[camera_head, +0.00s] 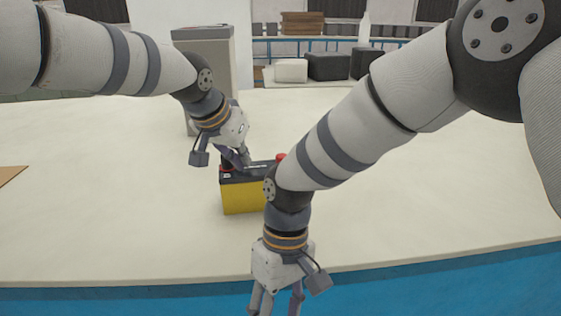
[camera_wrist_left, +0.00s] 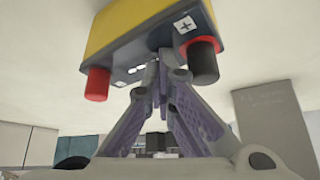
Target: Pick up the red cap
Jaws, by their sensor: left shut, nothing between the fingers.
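The battery (camera_head: 243,198) has a yellow body and a dark top and stands upright on the pale table. Its red cap (camera_head: 280,157) shows at the right end of the top, partly behind my right arm. In the left wrist view the red cap (camera_wrist_left: 97,84) is to the left of the fingers, and a black cap (camera_wrist_left: 204,62) with a red part beside it is to the right. My left gripper (camera_head: 241,163) is shut and empty, fingers over the battery top between the caps. My right gripper (camera_head: 276,304) hangs at the table's front edge, its fingertips cut off by the frame.
A grey box-like unit (camera_head: 205,48) stands behind my left gripper. White and black boxes (camera_head: 328,66) sit at the back. A brown flat piece (camera_head: 10,174) lies at the left edge. The table around the battery is mostly clear.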

